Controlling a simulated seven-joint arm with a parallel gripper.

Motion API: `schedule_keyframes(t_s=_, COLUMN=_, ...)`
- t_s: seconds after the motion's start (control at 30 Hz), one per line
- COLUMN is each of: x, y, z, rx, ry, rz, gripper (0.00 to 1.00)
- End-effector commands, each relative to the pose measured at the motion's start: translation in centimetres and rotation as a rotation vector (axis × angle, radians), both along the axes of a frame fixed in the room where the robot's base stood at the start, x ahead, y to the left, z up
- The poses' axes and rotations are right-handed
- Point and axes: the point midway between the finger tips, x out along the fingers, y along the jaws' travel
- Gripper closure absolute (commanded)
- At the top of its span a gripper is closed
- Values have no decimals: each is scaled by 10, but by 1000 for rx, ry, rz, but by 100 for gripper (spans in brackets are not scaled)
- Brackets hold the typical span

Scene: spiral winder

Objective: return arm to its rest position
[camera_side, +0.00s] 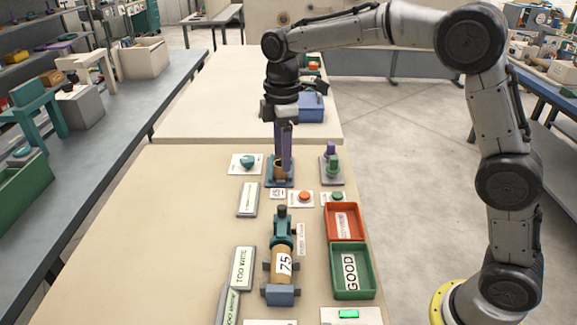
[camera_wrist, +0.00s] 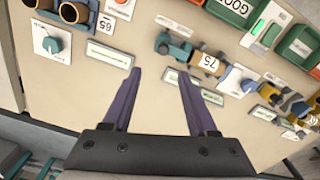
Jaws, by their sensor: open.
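My gripper (camera_side: 284,168) hangs fingers-down from the arm near the far end of the beige work table. Its two purple fingers are spread with nothing between them in the wrist view (camera_wrist: 160,74). In the side view the fingers overlap a brown cup-like part (camera_side: 279,174) on a blue base. In the wrist view the brown part (camera_wrist: 73,12) lies off to the upper left, apart from the fingers. The winder (camera_side: 282,262), teal and blue with a brown roll marked 75, stands nearer the side camera. The roll also shows in the wrist view (camera_wrist: 209,62).
A red bin (camera_side: 343,237) and a green bin (camera_side: 367,272) labelled GOOD stand right of the winder. A teal knob (camera_side: 247,162) and a red button (camera_side: 303,196) are near the fingers. Label plates (camera_side: 242,267) lie at left. The table's left side is clear.

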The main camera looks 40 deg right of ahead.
Motion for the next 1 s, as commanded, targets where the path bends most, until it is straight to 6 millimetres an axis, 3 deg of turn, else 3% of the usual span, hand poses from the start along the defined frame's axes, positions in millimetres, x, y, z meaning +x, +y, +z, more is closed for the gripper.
schedule_keyframes(t_s=0.07, x=-3, y=-5, z=23, rx=8, ry=-50, rz=-10, gripper=42)
schedule_keyframes(t_s=0.17, x=-22, y=-15, z=55, rx=15, ry=-106, rz=-26, gripper=42)
schedule_keyframes(t_s=0.3, x=-68, y=-32, z=91, rx=27, ry=-187, rz=-78, gripper=42)
schedule_keyframes(t_s=0.5, x=-140, y=-51, z=112, rx=57, ry=-290, rz=-239, gripper=42)
schedule_keyframes(t_s=0.73, x=-222, y=-66, z=99, rx=119, ry=-396, rz=-496, gripper=42)
schedule_keyframes(t_s=0.9, x=-269, y=-71, z=67, rx=180, ry=-444, rz=-707, gripper=42)
schedule_keyframes(t_s=1.0, x=-287, y=-72, z=43, rx=215, ry=-449, rz=-834, gripper=42)
